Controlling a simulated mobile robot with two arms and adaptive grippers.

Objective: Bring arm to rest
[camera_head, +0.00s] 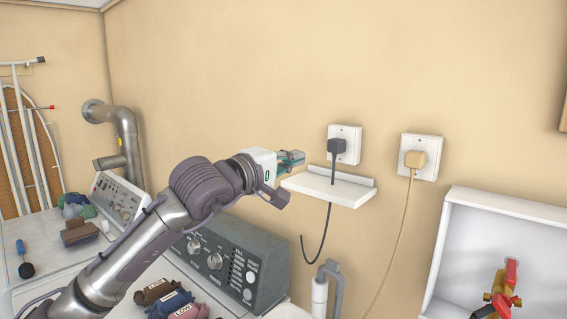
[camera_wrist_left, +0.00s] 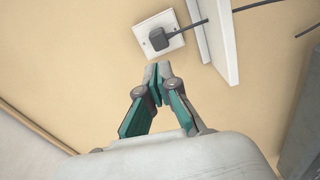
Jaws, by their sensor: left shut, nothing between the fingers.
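My left arm (camera_head: 150,240) reaches up from the lower left in the head view. Its gripper (camera_head: 298,158) is raised near the wall, left of a wall socket and close to the left end of a small white shelf. In the left wrist view the gripper's two teal-and-grey fingers (camera_wrist_left: 157,76) meet at the tips with nothing between them. They point toward the wall, below the socket in that picture. My right gripper is in neither view.
A black plug (camera_head: 337,147) sits in one socket (camera_head: 349,133), its cable hanging past the shelf (camera_head: 330,190). A beige plug (camera_head: 414,159) is in another. Below stand a grey control panel (camera_head: 225,262) and several cloths (camera_head: 165,292). A white box (camera_head: 500,235) surrounds a red-handled valve (camera_head: 507,285).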

